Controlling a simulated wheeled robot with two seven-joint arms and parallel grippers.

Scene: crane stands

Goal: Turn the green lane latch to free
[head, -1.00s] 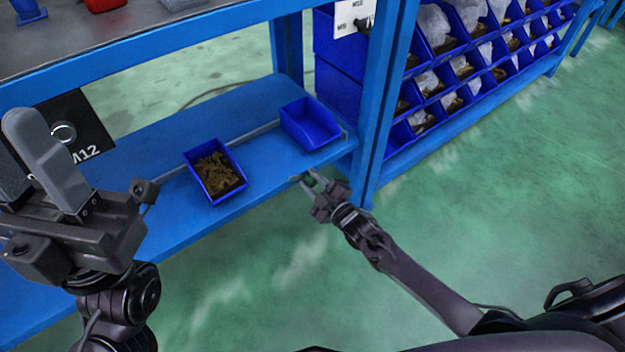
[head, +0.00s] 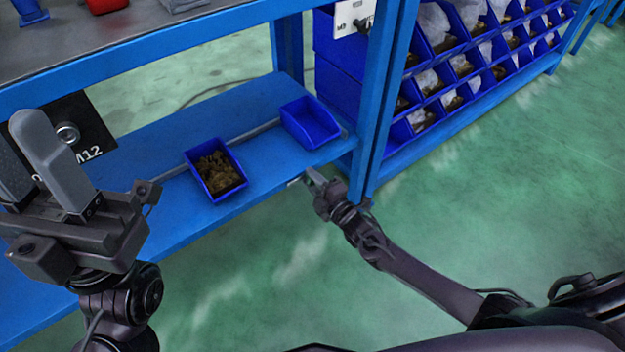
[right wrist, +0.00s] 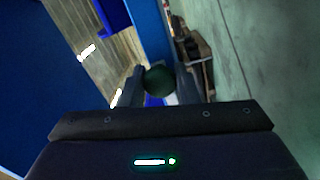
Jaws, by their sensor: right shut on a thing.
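My right gripper (head: 312,178) is at the front edge of the lower blue shelf, near its right end. In the right wrist view, its two fingers (right wrist: 159,88) are closed on a dark green round knob (right wrist: 158,78), which I take as the green lane latch. The fingers hide the knob in the head view. Which way the latch is turned cannot be told. My left gripper (head: 35,165) is at the far left, fingers up and apart, with nothing seen between them.
On the lower shelf (head: 265,105) stand a blue bin with brown parts (head: 217,172) and an empty blue bin (head: 310,122). A blue post (head: 378,110) rises just right of my right gripper. A rack of bins (head: 470,60) stands behind. The green floor (head: 520,190) is clear.

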